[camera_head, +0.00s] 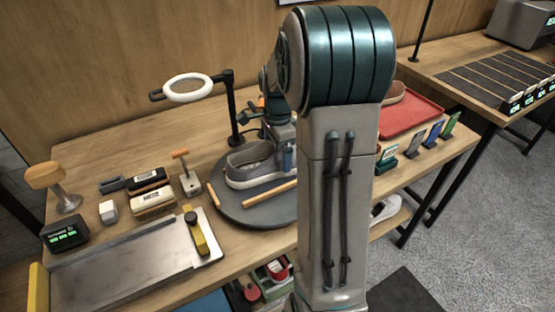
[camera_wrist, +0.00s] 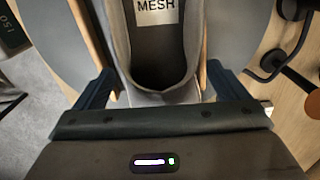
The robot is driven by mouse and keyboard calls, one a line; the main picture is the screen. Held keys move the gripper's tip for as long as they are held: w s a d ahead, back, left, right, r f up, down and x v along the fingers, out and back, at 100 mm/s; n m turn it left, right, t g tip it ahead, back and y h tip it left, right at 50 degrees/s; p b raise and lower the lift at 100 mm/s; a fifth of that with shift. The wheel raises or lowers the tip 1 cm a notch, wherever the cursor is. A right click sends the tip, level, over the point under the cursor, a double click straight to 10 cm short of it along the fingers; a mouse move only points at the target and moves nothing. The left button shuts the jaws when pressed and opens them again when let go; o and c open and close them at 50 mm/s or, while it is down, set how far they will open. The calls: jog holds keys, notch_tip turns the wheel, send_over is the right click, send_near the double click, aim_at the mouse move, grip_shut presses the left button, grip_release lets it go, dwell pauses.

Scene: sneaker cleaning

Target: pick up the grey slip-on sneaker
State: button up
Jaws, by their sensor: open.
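The grey slip-on sneaker (camera_head: 250,165) lies on a dark round turntable (camera_head: 235,208) on the wooden table. In the wrist view the sneaker (camera_wrist: 165,88) fills the upper middle, with its dark opening facing the camera and a "MESH" label inside. My gripper (camera_wrist: 165,90) is open, with one finger on each side of the sneaker's near end. I cannot tell whether the fingers touch it. In the head view my arm hides the right part of the sneaker and most of my gripper.
Wooden rods (camera_head: 270,193) lie on the turntable beside the sneaker. A ring lamp (camera_head: 188,87) on a black stand rises behind it. Brushes (camera_head: 152,203) and a metal tray (camera_head: 120,274) are at the left. A red tray (camera_head: 408,117) with another shoe is at the right.

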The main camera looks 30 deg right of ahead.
jog(key=shift+r, duration=0.1)
jog(key=c, duration=1.2)
jog(key=shift+c, duration=0.2)
